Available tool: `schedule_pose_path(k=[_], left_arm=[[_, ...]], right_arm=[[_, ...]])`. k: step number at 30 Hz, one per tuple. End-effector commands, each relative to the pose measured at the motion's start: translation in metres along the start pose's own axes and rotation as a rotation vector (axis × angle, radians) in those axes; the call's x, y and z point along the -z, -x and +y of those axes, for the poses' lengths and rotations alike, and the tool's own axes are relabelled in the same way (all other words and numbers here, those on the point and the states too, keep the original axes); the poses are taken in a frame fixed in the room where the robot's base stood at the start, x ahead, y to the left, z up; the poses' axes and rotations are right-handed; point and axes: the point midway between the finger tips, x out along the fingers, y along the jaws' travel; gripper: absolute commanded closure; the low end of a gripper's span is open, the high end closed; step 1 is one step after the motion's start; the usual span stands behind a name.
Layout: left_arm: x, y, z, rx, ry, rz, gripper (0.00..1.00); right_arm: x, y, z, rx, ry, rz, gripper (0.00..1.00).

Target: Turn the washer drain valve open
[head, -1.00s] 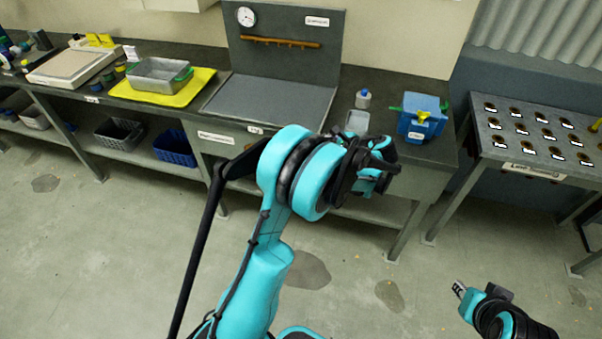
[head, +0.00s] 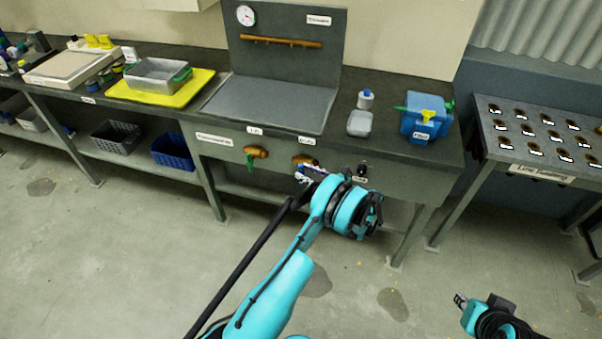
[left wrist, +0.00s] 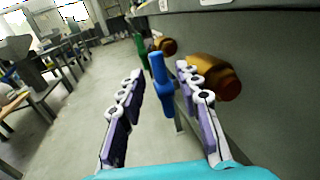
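Two brass valves stick out of the front panel under the counter. The left valve (head: 257,151) has a green handle (head: 249,162). The right valve (head: 303,159) has a blue handle, mostly hidden by my gripper in the head view. The labels above them are too small to read, so which is the washer drain valve is unclear. My left gripper (head: 308,174) is at the right valve. In the left wrist view its fingers (left wrist: 159,72) are open, with the upright blue handle (left wrist: 161,84) between them and gaps on both sides. My right gripper (head: 460,300) is low at the right, its opening unclear.
The panel (head: 225,141) and counter edge are close beside the left gripper. A black knob (head: 363,168) sits right of the valves. A blue box (head: 425,117), grey container (head: 360,123) and yellow tray (head: 150,95) stand on the counter. The floor in front is free.

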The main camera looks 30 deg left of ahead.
Motion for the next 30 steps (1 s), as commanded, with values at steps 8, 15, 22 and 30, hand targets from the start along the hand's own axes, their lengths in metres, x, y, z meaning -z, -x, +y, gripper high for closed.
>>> schedule_pose_path(k=[8, 15, 22, 30], left_arm=[[0.000, -0.025, 0.000, 0.000, 0.001, 0.001, 0.66], [-0.001, -0.025, 0.000, 0.001, 0.001, 0.001, 0.66], [0.000, -0.025, 0.000, 0.001, 0.001, 0.001, 1.00], [-0.001, -0.026, 0.000, 0.001, 0.007, 0.020, 1.00]], right_arm=[[-0.005, -0.007, 0.000, 0.000, 0.000, 0.000, 0.74], [-0.005, -0.006, 0.000, 0.000, 0.000, 0.000, 0.74], [-0.005, -0.006, 0.000, 0.000, 0.000, 0.000, 0.74], [-0.003, -0.005, 0.000, 0.000, 0.000, 0.000, 0.74]])
